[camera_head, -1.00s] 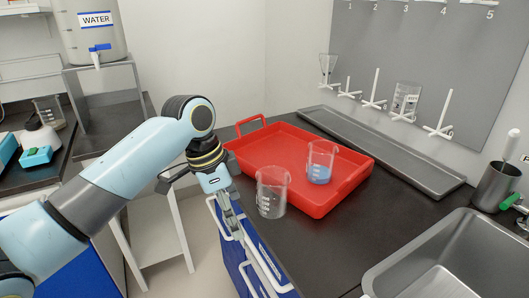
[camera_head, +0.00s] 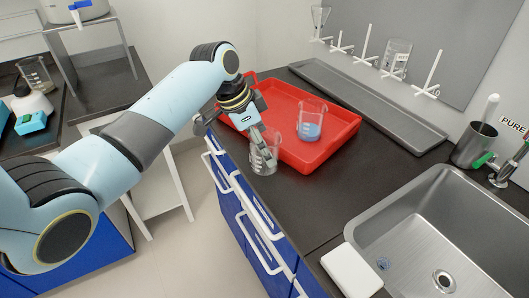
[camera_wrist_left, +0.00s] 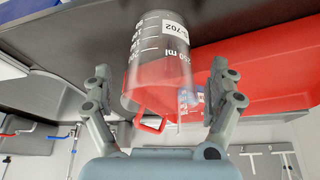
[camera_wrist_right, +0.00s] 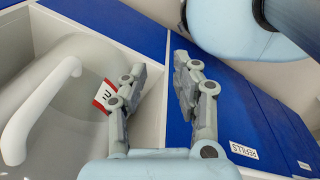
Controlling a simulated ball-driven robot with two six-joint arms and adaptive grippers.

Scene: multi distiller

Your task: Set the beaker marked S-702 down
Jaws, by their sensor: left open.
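The clear, empty-looking beaker marked S-702 (camera_head: 262,160) stands upright on the black counter near its front edge, just outside the red tray. In the left wrist view the beaker (camera_wrist_left: 157,60) shows part of its label, "-702", and a 250 ml mark. My left gripper (camera_head: 262,148) is at the beaker, with its fingers open on both sides of it. In the left wrist view (camera_wrist_left: 160,88) gaps show between fingers and glass. My right gripper (camera_wrist_right: 160,80) is open and empty, beside blue cabinet fronts; it is outside the head view.
The red tray (camera_head: 345,145) holds a beaker with blue liquid (camera_head: 310,125). A grey trough (camera_head: 370,105) and a wall rack with glassware (camera_head: 397,60) lie behind. The sink (camera_head: 440,235), a white block (camera_head: 351,271) and a metal cup (camera_head: 473,147) are at right. Counter between tray and sink is clear.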

